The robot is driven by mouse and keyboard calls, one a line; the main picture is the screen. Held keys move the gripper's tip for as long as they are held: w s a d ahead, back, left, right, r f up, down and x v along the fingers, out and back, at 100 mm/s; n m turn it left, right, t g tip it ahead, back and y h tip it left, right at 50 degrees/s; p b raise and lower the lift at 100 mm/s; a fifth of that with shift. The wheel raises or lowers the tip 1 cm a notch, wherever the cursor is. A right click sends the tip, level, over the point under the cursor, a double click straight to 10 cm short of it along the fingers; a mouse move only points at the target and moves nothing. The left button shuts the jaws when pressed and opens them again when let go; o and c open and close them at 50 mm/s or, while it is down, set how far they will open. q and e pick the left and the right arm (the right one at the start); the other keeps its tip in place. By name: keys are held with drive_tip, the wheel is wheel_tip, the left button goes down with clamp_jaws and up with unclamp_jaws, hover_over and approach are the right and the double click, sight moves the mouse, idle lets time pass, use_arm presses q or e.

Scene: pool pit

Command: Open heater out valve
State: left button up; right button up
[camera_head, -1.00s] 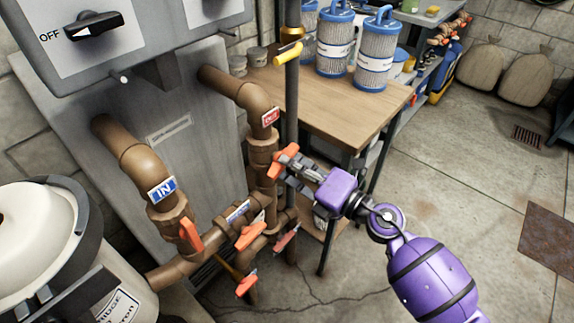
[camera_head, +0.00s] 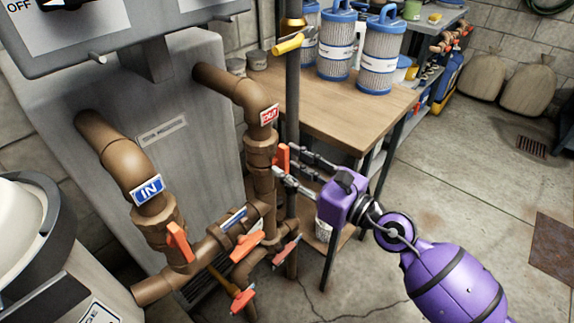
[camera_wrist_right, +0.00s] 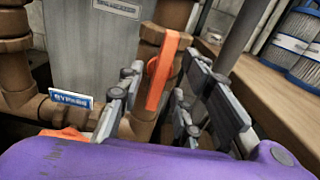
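The heater out valve is on the brown vertical pipe under the red OUT label (camera_head: 269,114). Its orange handle (camera_head: 282,158) stands nearly upright, along the pipe. In the right wrist view the handle (camera_wrist_right: 163,68) is a long orange bar, slightly tilted. My right gripper (camera_head: 286,161), on a purple arm, is open, its grey fingers spread on either side of the handle. The wrist view shows gaps between the handle and the fingers (camera_wrist_right: 157,80). My left gripper is not in view.
A grey vertical pipe (camera_head: 292,88) stands close behind the handle. A wooden table (camera_head: 340,112) with blue-and-white filter cartridges (camera_head: 378,60) is behind. Other orange handles sit lower, including one below the IN label (camera_head: 148,190). Floor to the right is open.

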idle(0.3)
drive_tip(key=shift+s+d+f, duration=0.1)
drive_tip(key=shift+s+d, duration=0.15)
drive_tip(key=shift+d, duration=0.05)
drive_tip(key=b+v, duration=0.2)
drive_tip(key=v, duration=0.4)
drive_tip(key=shift+s+d, duration=0.1)
